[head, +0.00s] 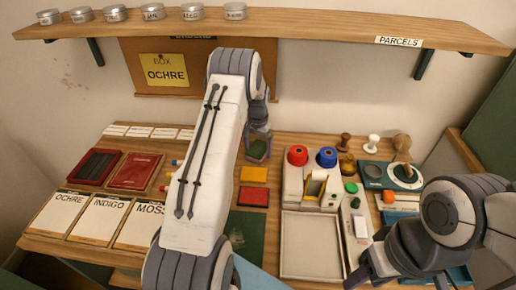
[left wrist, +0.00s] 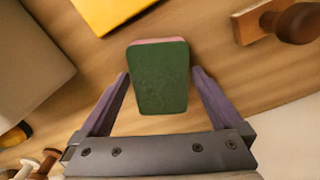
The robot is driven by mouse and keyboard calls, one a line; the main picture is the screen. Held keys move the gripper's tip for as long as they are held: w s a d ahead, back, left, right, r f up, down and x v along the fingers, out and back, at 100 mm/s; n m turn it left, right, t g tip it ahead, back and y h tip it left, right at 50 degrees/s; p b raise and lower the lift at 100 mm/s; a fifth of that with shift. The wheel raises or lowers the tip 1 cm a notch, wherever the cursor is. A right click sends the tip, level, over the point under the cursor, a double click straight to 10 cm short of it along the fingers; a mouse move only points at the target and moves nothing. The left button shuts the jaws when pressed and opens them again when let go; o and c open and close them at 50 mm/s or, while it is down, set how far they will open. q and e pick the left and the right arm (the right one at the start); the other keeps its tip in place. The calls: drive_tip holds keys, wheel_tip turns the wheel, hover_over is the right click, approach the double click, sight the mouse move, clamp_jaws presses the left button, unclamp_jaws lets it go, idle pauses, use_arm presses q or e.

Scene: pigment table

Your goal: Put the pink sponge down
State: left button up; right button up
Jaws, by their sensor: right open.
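The pink sponge (left wrist: 161,76) shows mostly its dark green face in the left wrist view, with a thin pink edge along the top. It sits between the purple fingertips of my left gripper (left wrist: 160,72), which close on its two sides. In the head view the sponge (head: 257,149) is a small green patch between the fingers of my left gripper (head: 258,152), near the back of the table. I cannot tell its exact height above the wood. My right gripper (head: 372,272) is open and empty at the front right, partly hidden by its arm.
A yellow pad (head: 254,174) and a red pad (head: 252,196) lie in front of the sponge. A brown stamp (left wrist: 290,24) lies nearby. Some bare wood surrounds the sponge.

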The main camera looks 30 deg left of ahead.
sight(258, 149)
use_arm(q)
drive_tip(key=shift+r+b, duration=0.5)
drive_tip(key=shift+r, duration=3.45)
